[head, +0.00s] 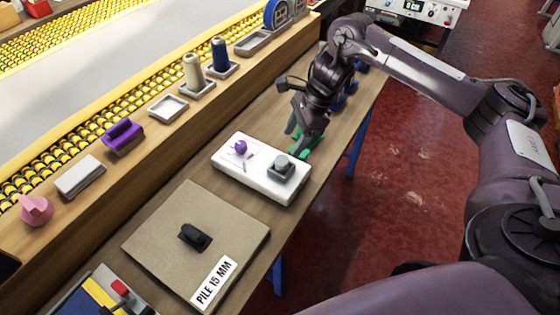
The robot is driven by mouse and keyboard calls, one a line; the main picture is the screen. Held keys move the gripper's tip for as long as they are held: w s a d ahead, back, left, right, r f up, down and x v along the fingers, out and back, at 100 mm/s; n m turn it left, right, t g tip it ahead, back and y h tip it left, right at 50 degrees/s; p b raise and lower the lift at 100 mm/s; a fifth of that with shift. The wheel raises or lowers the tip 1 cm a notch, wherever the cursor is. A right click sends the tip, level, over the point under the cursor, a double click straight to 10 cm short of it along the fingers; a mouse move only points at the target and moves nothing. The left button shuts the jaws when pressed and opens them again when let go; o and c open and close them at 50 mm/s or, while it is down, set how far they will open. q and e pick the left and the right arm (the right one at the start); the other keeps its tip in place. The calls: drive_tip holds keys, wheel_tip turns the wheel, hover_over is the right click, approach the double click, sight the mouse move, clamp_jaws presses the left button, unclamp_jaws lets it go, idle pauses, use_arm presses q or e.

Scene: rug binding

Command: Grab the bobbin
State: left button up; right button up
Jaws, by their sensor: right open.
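A small purple piece (241,146), which looks like the bobbin, sits on the left part of a white block-shaped unit (226,163) on the wooden bench. A grey knob-like part (282,167) is on the unit's right part. My right gripper (299,138) points down just behind the unit's right end. It is open, to the right of the purple piece and apart from it. Green shows at its fingertips; I cannot tell whether this is a separate thing. My left gripper is not in view.
A beige pile sample board (160,240) with a black piece (194,236) lies in front. A cream thread cone (193,74) and a blue one (220,56) stand on the raised ledge, near a purple holder (122,136) and a pale tray (168,108). Red floor (400,190) lies right.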

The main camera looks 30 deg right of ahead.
sight(283, 159)
drive_tip(key=shift+a+f, duration=0.35)
drive_tip(key=shift+f, duration=0.25)
drive_tip(key=shift+s+a+f, duration=0.1)
drive_tip(key=shift+a+f, duration=0.05)
drive_tip(key=shift+f, duration=0.2)
drive_tip(key=p+x, duration=0.2)
drive_tip(key=x, duration=0.2)
drive_tip(key=shift+s+a+f, duration=0.15)
drive_tip(key=shift+a, duration=0.1)
drive_tip(key=shift+f, duration=0.2)
drive_tip(key=c, duration=1.1)
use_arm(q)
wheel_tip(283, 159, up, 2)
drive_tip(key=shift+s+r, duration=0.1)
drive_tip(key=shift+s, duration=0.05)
use_arm(e)
drive_tip(key=shift+c, duration=0.2)
drive_tip(key=shift+r, duration=0.1)
